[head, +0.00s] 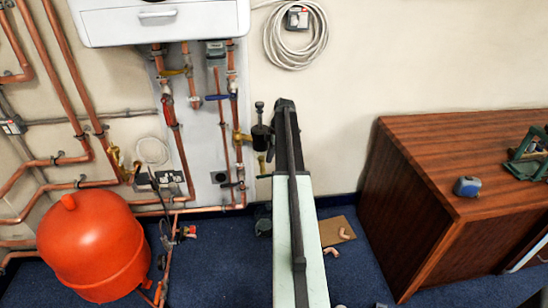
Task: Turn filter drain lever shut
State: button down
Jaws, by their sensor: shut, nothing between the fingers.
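The filter (262,136) is a dark canister with a grey top, fixed upright to the pipework on the wall. A small brass fitting (262,163) shows just below it, which looks like the drain valve. The drain lever cannot be made out clearly; it is too small or partly hidden by my arm. My arm (290,220) runs up the middle of the picture, and its dark far end overlaps the area just right of the filter. My gripper's fingers do not show; they seem hidden behind the arm.
Copper pipes with yellow, red (196,102) and blue (218,97) levers are left of the filter, under a white boiler (160,22). A red expansion vessel (92,247) stands at lower left. A wooden cabinet (440,190) bounds the right. Cardboard (336,230) and copper elbows lie on blue carpet.

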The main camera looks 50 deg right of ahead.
aim_at(269, 176)
jog(key=b+x, duration=0.3)
jog(key=x, duration=0.1)
jog(key=d+b+x, duration=0.1)
jog(key=b+x, duration=0.1)
jog(key=x, duration=0.1)
jog(key=shift+s+f+b, duration=0.2)
jog(key=shift+s+b, duration=0.1)
jog(key=shift+s, duration=0.1)
jog(key=shift+f, duration=0.1)
jog(key=shift+s+d+f+b, duration=0.2)
jog(key=shift+f+b, duration=0.4)
jog(key=shift+b, duration=0.2)
jog(key=shift+s+r, duration=0.2)
